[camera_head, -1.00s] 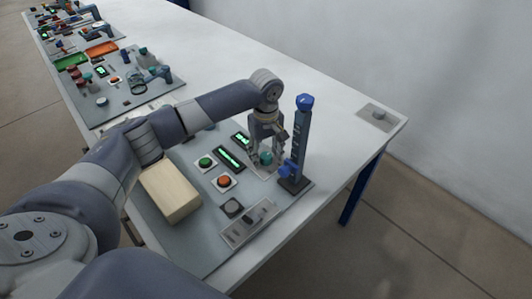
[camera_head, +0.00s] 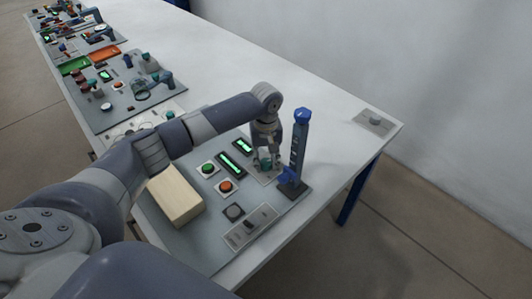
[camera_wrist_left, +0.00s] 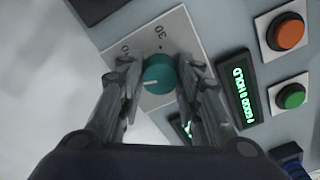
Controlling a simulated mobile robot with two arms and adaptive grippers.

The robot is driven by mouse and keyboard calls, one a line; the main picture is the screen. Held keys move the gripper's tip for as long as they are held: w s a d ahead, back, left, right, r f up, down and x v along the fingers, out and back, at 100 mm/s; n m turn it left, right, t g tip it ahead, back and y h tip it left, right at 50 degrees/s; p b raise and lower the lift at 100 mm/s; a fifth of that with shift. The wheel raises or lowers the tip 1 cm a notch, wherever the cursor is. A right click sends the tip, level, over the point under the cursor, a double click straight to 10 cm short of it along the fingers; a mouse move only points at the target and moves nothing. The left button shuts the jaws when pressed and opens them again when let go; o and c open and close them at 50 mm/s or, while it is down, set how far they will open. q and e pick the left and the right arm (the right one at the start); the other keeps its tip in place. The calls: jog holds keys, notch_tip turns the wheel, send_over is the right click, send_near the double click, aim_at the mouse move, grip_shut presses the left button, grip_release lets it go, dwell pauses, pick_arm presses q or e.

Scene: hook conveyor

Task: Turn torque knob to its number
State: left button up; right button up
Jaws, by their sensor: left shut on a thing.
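The teal torque knob (camera_wrist_left: 160,74) sits on a light dial plate (camera_wrist_left: 182,32) with "30" printed above it and another marking, partly covered, to the left. A pale pointer line on the knob points left, toward the lower left of the plate. My left gripper (camera_wrist_left: 157,76) has its fingers on both sides of the knob and is shut on it. In the head view, my left gripper (camera_head: 265,160) reaches down over the knob, which is largely hidden there. A lit green display (camera_wrist_left: 238,88) is to the right; its text is rotated and hard to read. My right gripper is not in view.
A blue post (camera_head: 300,145) stands close to the right of my gripper. Green (camera_head: 208,168) and red-orange (camera_head: 226,187) buttons, a slide switch plate (camera_head: 249,228) and a wooden block (camera_head: 174,193) share the board.

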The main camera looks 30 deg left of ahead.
pick_arm(q)
jog(key=m+p, duration=0.2)
jog(key=shift+r+m+p, duration=0.2)
jog(key=shift+m+p, duration=0.1)
jog(key=shift+m, duration=0.1)
jog(key=shift+s+m+p, duration=0.1)
jog(key=shift+m+p, duration=0.5)
jog(key=shift+m, duration=0.3)
jog(key=m+p, duration=0.2)
jog(key=m, duration=0.2)
jog(key=shift+f+m, duration=0.15)
jog(key=shift+m, duration=0.15)
jog(key=m+p, duration=0.1)
jog(key=m, duration=1)
jog(key=shift+p, duration=0.35)
jog(key=o, duration=1)
jog(key=shift+o, duration=0.2)
